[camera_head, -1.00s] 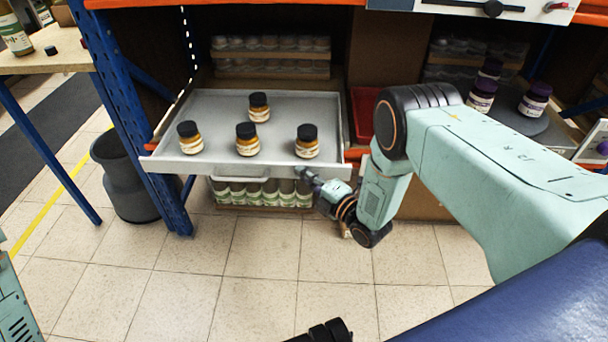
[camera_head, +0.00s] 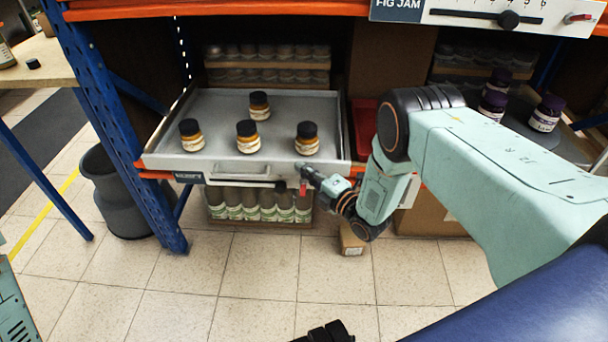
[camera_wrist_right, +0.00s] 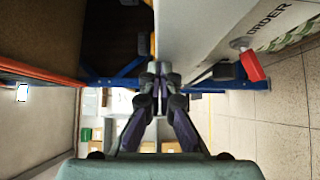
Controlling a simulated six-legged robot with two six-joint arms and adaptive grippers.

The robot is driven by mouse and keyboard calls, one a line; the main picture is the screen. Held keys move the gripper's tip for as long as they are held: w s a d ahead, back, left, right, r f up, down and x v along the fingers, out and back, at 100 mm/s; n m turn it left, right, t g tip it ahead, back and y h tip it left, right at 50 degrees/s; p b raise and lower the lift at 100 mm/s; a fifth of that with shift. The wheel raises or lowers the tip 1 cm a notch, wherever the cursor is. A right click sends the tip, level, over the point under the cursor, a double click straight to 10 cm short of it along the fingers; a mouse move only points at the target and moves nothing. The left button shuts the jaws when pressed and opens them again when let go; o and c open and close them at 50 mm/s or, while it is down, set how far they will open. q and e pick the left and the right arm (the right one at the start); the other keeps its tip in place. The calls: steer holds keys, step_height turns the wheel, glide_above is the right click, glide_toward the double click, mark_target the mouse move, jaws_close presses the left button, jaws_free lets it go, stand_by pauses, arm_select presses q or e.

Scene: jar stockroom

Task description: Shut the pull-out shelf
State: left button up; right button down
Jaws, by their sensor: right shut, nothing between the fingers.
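The pull-out shelf (camera_head: 214,112) is a grey tray in the rack bay, with its front close to the orange beam; a small projection past it cannot be ruled out. Several dark-lidded amber jars (camera_head: 247,137) stand upright on it.
A blue post (camera_head: 110,130) and grey bin (camera_head: 118,195) stand left of the shelf. Green-labelled jars (camera_head: 258,205) sit below. A red tray (camera_head: 364,125) is at the right. A small carton (camera_head: 351,240) lies on the floor. The floor in front is clear.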

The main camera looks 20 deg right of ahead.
mark_target(305, 161)
steer(key=shift+w+d+b, duration=0.3)
steer(key=shift+w, duration=0.55)
steer(key=shift+w+d, duration=0.15)
steer(key=shift+w, duration=0.1)
steer(key=shift+w+r, duration=0.1)
steer(key=shift+w+d+r, duration=0.15)
steer(key=shift+r, duration=0.1)
steer(key=shift+f, duration=0.1)
